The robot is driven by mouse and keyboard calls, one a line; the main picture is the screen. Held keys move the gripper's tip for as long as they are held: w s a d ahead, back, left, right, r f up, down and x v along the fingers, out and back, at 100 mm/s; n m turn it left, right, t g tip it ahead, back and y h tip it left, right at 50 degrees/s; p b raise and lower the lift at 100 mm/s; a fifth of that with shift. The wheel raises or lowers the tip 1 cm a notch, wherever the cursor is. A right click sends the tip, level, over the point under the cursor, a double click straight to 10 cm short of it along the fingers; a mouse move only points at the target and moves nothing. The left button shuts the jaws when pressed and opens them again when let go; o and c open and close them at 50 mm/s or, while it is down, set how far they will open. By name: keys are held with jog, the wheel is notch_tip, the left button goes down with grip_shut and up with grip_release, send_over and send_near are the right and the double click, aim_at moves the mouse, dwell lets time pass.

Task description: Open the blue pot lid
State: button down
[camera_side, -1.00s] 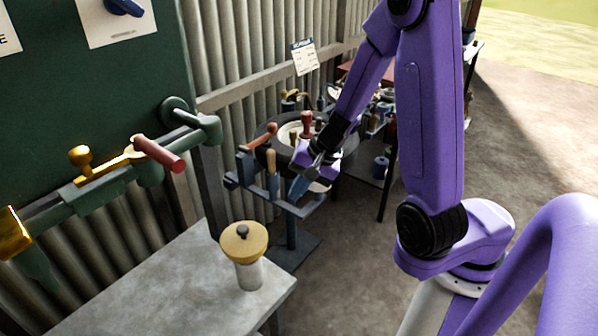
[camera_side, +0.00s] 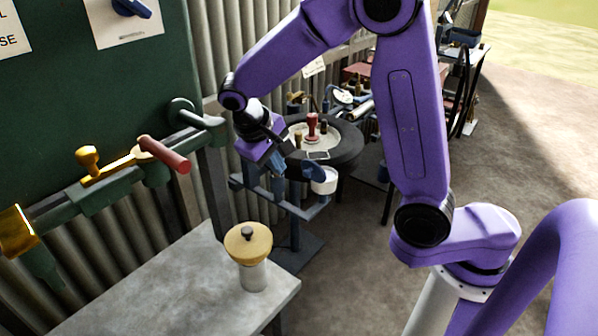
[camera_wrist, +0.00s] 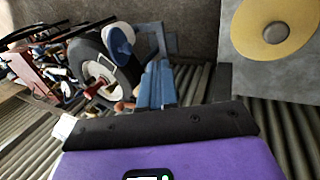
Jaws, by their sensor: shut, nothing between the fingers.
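The small white pot (camera_side: 326,182) stands on the grey-blue stand in the side view. Its blue lid (camera_side: 312,171) is tilted up at the pot's left side, leaving some of the white rim bare. In the wrist view the blue lid (camera_wrist: 118,46) shows as an oval at upper left, against the dark round tray. My gripper (camera_side: 268,152) is left of the pot and a little higher, apart from the lid. It is shut and empty.
The blue-grey stand (camera_side: 300,210) has upright posts close to my gripper. Behind it is a round dark tray (camera_side: 345,150) with a red-handled stamp (camera_side: 312,127). A table in front holds a yellow-topped jar (camera_side: 248,243). A corrugated wall is at left.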

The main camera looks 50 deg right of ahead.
aim_at(308, 170)
jog(key=d+f, duration=0.7)
jog(key=d, duration=0.1)
jog(key=shift+w+d+f, duration=0.3)
dwell(0.4)
jog(key=shift+d+r, duration=0.7)
jog(key=shift+d, duration=0.15)
jog(key=shift+r, duration=0.15)
